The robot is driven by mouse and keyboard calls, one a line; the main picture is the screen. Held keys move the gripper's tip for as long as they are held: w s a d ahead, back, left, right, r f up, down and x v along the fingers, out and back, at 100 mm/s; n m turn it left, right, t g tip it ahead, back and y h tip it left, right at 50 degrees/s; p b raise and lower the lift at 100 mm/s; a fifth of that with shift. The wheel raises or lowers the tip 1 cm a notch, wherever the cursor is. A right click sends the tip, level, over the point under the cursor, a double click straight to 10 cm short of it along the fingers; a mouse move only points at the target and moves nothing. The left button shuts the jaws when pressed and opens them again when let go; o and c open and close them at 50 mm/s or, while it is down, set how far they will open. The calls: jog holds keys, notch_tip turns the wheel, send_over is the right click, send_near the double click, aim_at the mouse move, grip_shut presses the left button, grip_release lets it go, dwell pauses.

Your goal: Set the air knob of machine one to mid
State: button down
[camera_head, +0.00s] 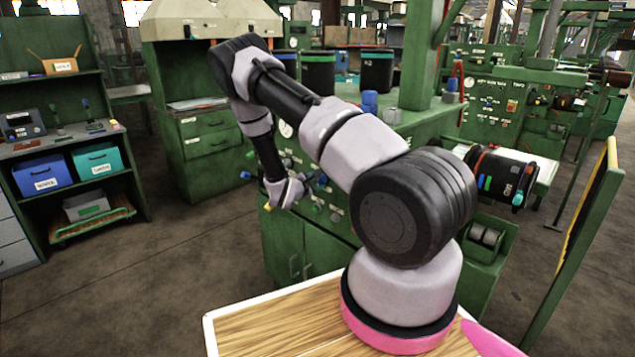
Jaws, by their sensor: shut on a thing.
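The green machine (285,232) in front of me carries a sloping panel with several small knobs, some blue and some dark. My arm reaches over to this panel from the right. My gripper (303,180) is at the panel's left part, small and partly hidden by my wrist. It is shut on a knob there. The knob's pointer and the label beside it are too small to read, so I cannot tell its setting. A blue knob (323,179) shows just right of my gripper. I cannot read which machine is number one.
A green post (417,55) rises from the machine. A roller unit (505,174) and a yellow-edged green frame (575,240) stand at right. A shelf with a blue bin (42,176) and a teal bin (97,162) is at left. The floor between is clear.

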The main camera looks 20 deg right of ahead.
jog(key=shift+c, duration=1.5)
grip_release()
jog(key=v, duration=1.1)
jog(key=shift+w, duration=0.1)
